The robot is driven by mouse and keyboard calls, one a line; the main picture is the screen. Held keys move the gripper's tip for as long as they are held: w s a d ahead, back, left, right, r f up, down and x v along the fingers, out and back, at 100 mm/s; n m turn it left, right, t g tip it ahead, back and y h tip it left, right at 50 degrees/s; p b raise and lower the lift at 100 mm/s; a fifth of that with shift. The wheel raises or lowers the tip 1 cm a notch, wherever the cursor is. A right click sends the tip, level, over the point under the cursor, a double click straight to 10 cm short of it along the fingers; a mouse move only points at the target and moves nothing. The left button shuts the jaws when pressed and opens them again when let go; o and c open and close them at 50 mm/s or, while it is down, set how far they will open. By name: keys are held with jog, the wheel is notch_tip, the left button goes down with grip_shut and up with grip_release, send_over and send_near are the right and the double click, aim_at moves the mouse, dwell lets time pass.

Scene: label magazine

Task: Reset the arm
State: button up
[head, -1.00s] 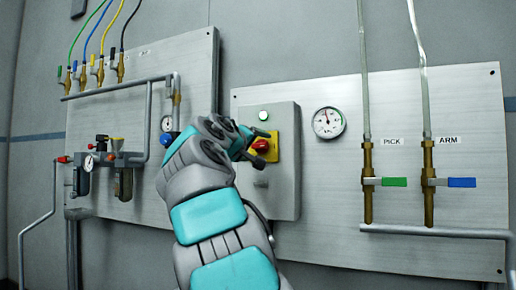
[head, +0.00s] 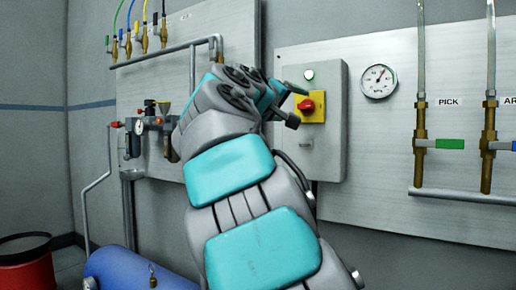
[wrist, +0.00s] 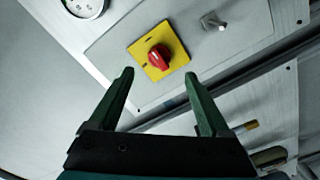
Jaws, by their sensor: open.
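My gripper (head: 288,103) is in front of the grey control box (head: 329,160) on the right-hand panel. In the wrist view my gripper (wrist: 163,90) is open, with its two dark green fingers apart and nothing between them. The box carries a red rotary knob (head: 306,106) on a yellow plate (head: 318,115). In the wrist view the knob (wrist: 158,57) lies beyond the fingertips. I see no contact between them. My arm's grey and teal links fill the middle of the head view and hide part of the left panel.
A round gauge (head: 379,81) and two brass valves, one with a green handle (head: 449,143) labelled PICK, are at right. A regulator assembly (head: 150,125) is at left. A blue tank (head: 130,270) and a red bin (head: 28,268) stand low at left.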

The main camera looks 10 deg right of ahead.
jog(key=s+d+f+g+y+p, duration=0.15)
jog(key=s+f, duration=0.25)
jog(key=f, duration=0.5)
jog(key=s+d+f+m+g+y+p, duration=0.1)
jog(key=s+d+f+g+y, duration=0.15)
jog(key=s+f, duration=0.45)
jog(key=s+d+f+g+y+p, duration=0.2)
jog(key=f+g, duration=0.1)
jog(key=f, duration=0.8)
jog(key=s+a+f+g+y+p, duration=0.1)
jog(key=s+a+f+g+y, duration=0.2)
jog(key=s+a+f, duration=0.4)
jog(key=s+a+f+g+y+p, duration=0.2)
jog(key=s+a+f, duration=0.5)
jog(key=s+f, duration=0.9)
jog(key=s+g+y, duration=0.1)
jog(key=s+g, duration=0.1)
jog(key=s, duration=0.4)
jog(key=shift+s+a+g+y, duration=0.15)
jog(key=shift+s+g+y, duration=0.15)
jog(key=shift+s+y, duration=0.1)
